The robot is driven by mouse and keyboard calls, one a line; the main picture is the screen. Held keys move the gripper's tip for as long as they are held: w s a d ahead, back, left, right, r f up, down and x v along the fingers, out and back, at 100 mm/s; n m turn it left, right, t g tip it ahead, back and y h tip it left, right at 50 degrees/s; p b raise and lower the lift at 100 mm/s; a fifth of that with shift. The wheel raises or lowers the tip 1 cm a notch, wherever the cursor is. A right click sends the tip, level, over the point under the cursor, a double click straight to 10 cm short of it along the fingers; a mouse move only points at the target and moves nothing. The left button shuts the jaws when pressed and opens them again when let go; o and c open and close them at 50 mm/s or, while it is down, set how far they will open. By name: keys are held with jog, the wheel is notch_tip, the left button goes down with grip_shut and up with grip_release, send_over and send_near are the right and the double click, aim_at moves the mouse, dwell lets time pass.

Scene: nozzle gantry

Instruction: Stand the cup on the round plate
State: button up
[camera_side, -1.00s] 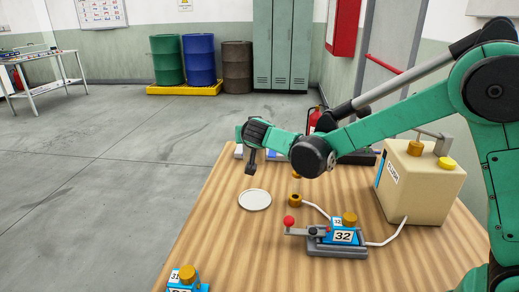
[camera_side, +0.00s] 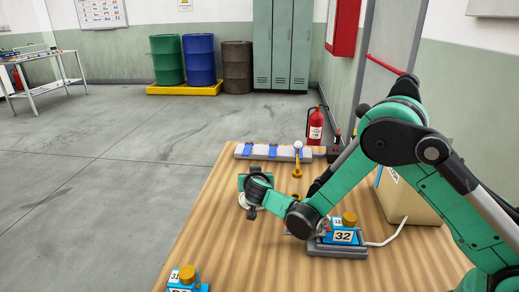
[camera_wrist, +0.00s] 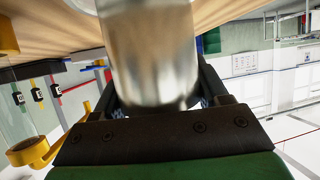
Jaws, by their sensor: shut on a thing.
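A silvery metal cup (camera_wrist: 150,55) stands out large between my two fingers in the wrist view. My gripper (camera_wrist: 155,88) is shut on it. In the side view my gripper (camera_side: 252,200) is low over the wooden table, at the round white plate (camera_side: 242,201). Only a little of the plate's rim shows there, as my gripper and wrist cover the rest. A pale piece at the top edge of the wrist view may be the plate. The cup is mostly hidden in the side view, and I cannot tell whether it touches the plate.
A blue unit marked 32 (camera_side: 342,236) on a grey base stands right of my wrist. A blue unit marked 31 (camera_side: 186,279) is at the front left. A pale rail with blue parts (camera_side: 262,152) and a brass post with a white ball (camera_side: 297,160) are behind. The front middle is clear.

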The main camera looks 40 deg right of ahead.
jog(key=o, duration=1.3)
jog(key=shift+f, duration=0.1)
jog(key=shift+c, duration=0.2)
jog(key=v, duration=1.2)
jog(key=s+d+r+n+g+y, duration=0.1)
jog(key=s+d+r+n+y, duration=0.1)
jog(key=s, duration=0.4)
jog(key=s+d+r+n+g+y, duration=0.2)
jog(key=s+r+n+y, duration=0.1)
jog(key=s+n+y, duration=0.1)
jog(key=shift+s+d+n+y, duration=0.25)
jog(key=shift+s+n+y, duration=0.25)
jog(key=shift+s, duration=0.85)
jog(key=shift+r, duration=0.15)
